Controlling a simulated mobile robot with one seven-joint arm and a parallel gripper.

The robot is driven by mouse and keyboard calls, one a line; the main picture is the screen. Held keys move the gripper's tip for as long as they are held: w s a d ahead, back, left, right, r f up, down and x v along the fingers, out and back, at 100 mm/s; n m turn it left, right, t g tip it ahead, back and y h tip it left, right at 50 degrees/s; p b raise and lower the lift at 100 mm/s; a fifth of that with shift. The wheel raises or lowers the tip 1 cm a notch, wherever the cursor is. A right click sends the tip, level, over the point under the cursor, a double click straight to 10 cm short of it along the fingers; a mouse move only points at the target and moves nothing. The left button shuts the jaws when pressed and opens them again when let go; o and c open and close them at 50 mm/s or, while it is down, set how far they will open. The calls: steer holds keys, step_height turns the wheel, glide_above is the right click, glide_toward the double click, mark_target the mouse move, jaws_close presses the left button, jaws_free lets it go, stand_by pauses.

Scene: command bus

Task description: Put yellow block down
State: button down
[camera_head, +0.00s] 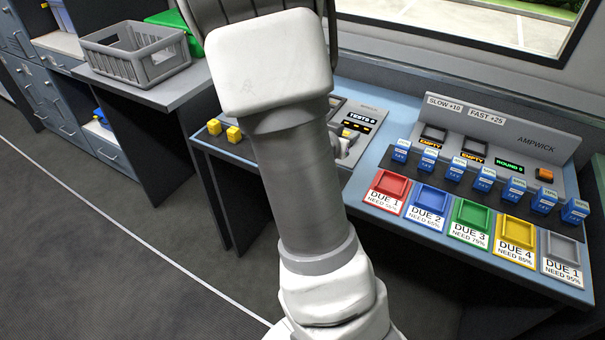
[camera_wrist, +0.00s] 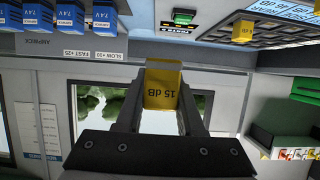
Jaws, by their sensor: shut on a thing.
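In the wrist view, which is upside down, a yellow block (camera_wrist: 163,88) marked "15 dB" sits between the two fingers of my gripper (camera_wrist: 162,95). My gripper is shut on it, and the block appears clear of any surface. My arm hides my gripper and the held block in the head view.
The AMPWICK panel (camera_head: 548,145) has a row of blue blocks (camera_head: 478,179) before it. Coloured trays, red (camera_head: 390,186) to grey (camera_head: 565,249), line the desk's front. A "TESTS" unit (camera_head: 358,125) is partly behind my arm. A grey crate (camera_head: 137,52) stands on the left counter.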

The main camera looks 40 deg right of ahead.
steer(key=shift+s+d+f, duration=0.2)
steer(key=shift+s+d, duration=0.3)
steer(key=shift+s, duration=0.05)
steer(key=w+a+f, duration=0.1)
steer(key=w+f, duration=0.1)
steer(key=w, duration=0.1)
steer(key=w+a+f+b, duration=0.1)
steer(key=w+a+f, duration=0.1)
steer(key=w, duration=0.2)
steer(key=w+a+f, duration=0.1)
steer(key=w+f, duration=0.2)
steer(key=shift+w+a+b, duration=0.3)
steer(key=shift+w+b, duration=0.1)
steer(key=shift+f+b, duration=0.5)
steer(key=shift+f, duration=1.3)
steer(key=shift+f, duration=0.3)
steer(key=c, duration=0.5)
jaws_free()
steer(key=shift+r, duration=0.1)
